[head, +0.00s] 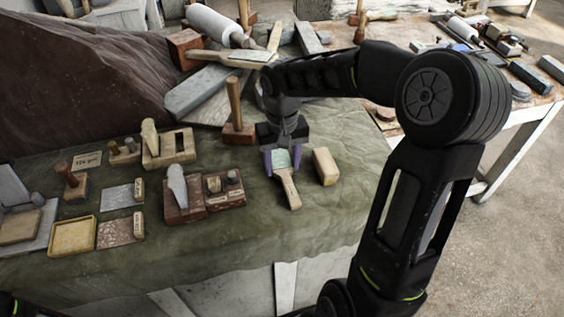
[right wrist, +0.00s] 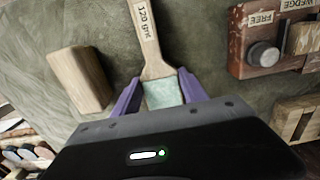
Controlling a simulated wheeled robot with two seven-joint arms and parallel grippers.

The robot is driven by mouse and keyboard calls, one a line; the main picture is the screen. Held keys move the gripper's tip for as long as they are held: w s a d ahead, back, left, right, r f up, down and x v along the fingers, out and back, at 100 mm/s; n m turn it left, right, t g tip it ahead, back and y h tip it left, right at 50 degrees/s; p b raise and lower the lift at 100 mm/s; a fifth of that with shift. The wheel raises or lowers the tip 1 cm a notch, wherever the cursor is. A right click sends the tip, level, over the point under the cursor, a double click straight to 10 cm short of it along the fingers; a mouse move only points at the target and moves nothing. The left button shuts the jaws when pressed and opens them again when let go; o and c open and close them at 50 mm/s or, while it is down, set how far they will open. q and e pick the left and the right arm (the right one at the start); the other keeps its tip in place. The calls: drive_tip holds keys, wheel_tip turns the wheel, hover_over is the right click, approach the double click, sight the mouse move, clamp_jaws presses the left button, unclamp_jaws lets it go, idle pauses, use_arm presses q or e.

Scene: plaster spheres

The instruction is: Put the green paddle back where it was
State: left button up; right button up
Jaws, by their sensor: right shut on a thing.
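The green paddle (head: 291,189) has a pale green pad and a wooden handle, which points toward the front edge of the table. In the right wrist view the paddle (right wrist: 161,94) shows a "120 grit" label on its handle. My right gripper (head: 282,160) is shut on the pad, one purple finger on each side; it also shows in the right wrist view (right wrist: 160,95). I cannot tell whether the paddle touches the cloth. A small "120 grit" card (head: 87,160) lies at the left. My left gripper is not in view.
A pale wooden block (head: 325,167) stands close right of the paddle. A red-brown base with a block and knob (head: 225,189) is at its left. A post on a base (head: 236,110) stands behind. Bare green cloth (head: 250,237) lies in front.

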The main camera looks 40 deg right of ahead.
sight(282, 166)
drive_tip(key=o, duration=1.5)
drive_tip(key=shift+f, duration=0.1)
drive_tip(key=shift+c, duration=0.2)
wheel_tip(282, 166, up, 12)
drive_tip(key=shift+r, duration=0.2)
